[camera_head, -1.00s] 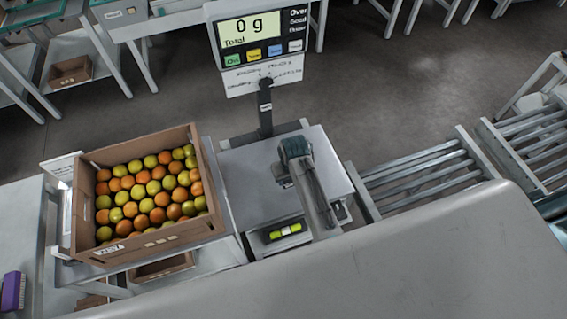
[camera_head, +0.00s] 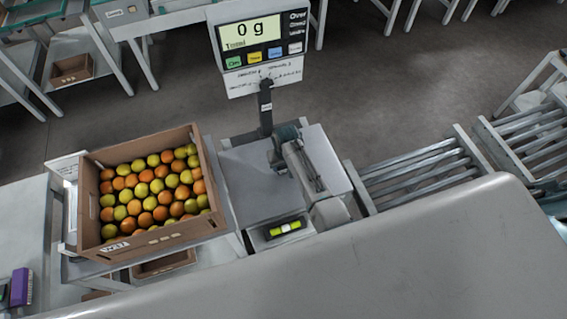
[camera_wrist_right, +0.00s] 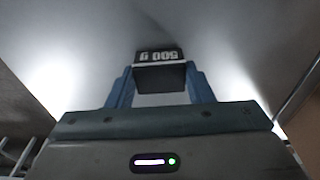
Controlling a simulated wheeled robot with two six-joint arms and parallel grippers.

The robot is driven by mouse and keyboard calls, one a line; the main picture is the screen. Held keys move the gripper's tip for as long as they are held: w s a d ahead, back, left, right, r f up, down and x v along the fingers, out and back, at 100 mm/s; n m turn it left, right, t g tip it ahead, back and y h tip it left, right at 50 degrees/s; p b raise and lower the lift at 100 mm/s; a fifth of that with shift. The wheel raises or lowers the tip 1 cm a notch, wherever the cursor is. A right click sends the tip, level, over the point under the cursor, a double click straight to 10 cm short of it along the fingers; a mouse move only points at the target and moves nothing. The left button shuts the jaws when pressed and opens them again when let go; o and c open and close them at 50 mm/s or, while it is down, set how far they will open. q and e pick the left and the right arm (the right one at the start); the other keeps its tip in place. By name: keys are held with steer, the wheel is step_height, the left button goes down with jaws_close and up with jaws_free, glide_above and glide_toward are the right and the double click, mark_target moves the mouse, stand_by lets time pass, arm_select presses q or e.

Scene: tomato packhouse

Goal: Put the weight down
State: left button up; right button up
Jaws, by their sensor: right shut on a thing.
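The weight (camera_wrist_right: 159,68) is a dark block labelled 500 g, seen in the right wrist view between the blue fingers of my right gripper (camera_wrist_right: 160,84), which is shut on it. In the head view my right gripper (camera_head: 278,165) is over the scale's grey pan (camera_head: 242,188); the weight is hidden there. The light surface fills the wrist view beyond the weight, and I cannot tell how large the gap is. The scale display (camera_head: 250,33) reads 0 g. My left gripper is not in view.
A brown crate (camera_head: 214,190) of orange and yellow-green tomatoes stands left of the scale. A roller conveyor (camera_head: 415,175) lies to the right. The display post (camera_head: 265,108) rises behind the pan. A yellow-green level (camera_head: 285,228) shows at the scale's front.

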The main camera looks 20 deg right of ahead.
steer(key=o, duration=1.3)
steer(key=shift+f, duration=0.1)
steer(key=shift+o, duration=0.2)
step_height(320, 180, up, 12)
steer(key=s+b, duration=0.1)
steer(key=shift+s, duration=0.25)
steer(key=shift+s, duration=0.1)
